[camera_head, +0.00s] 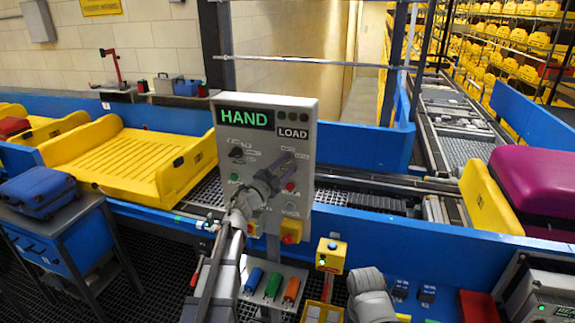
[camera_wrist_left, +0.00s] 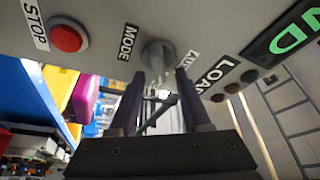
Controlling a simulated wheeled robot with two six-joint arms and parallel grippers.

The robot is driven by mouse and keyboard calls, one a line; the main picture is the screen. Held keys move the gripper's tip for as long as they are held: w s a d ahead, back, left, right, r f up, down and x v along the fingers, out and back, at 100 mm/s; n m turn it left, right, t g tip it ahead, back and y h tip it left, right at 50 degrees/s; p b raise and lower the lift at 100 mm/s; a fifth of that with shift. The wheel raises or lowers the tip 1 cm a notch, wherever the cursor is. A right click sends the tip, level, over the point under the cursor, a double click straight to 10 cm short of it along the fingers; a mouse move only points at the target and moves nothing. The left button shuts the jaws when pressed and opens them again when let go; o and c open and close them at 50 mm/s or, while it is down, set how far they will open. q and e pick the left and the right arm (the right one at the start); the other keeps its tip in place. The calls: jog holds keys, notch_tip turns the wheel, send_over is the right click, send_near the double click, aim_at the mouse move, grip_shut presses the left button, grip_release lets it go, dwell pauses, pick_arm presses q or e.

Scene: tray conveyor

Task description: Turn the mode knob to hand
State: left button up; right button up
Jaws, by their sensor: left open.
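The grey control panel (camera_head: 226,170) stands upright in the middle of the head view. Its upper display (camera_head: 246,118) shows HAND in lit green letters, with a LOAD label beside it. The round grey mode knob (camera_wrist_left: 158,54) sits by the MODE label in the left wrist view. My left gripper (camera_head: 285,161) is at the panel face and covers the knob in the head view. In the left wrist view its open fingers (camera_wrist_left: 159,76) point at the knob, one on each side. I cannot tell whether they touch it. My right gripper is out of view.
A red STOP button (camera_wrist_left: 66,38) is near the knob. A black selector (camera_head: 236,153) is on the panel's left. Yellow trays (camera_head: 115,150) are on the conveyor behind; a purple suitcase (camera_head: 535,185) is at right. A yellow button box (camera_head: 331,254) stands lower right of the panel.

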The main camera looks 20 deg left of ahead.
pick_arm(q)
jog(key=b+v, duration=0.1)
jog(key=v, duration=0.6)
jog(key=shift+f+n+y, duration=0.1)
jog(key=shift+n+y, duration=0.2)
jog(key=s+d+f+n+g+y+b, duration=0.2)
jog(key=f+n+g+y, duration=0.15)
jog(key=f, duration=0.35)
jog(key=s+d+f+n+g+y+b, duration=0.1)
jog(key=s+f+n+g+y, duration=0.1)
jog(key=f+n+y, duration=0.3)
jog(key=s+d+f+n+g+y+b, duration=0.2)
jog(key=f+n, duration=0.3)
jog(key=f, duration=0.3)
jog(key=s+d+f+g+b, duration=0.1)
jog(key=s+d+f+g, duration=0.2)
jog(key=s, duration=0.5)
jog(key=s+d+f+g+h+b, duration=0.1)
jog(key=s+d+f+g, duration=0.3)
jog(key=s+d+f, duration=0.2)
jog(key=s+d+f+g+h, duration=0.1)
jog(key=s+d+f+g, duration=0.3)
jog(key=s, duration=0.5)
jog(key=shift+s+d+f+m+b, duration=0.15)
jog(key=shift+s+d+m+b, duration=0.2)
jog(key=shift+d+m+b, duration=0.1)
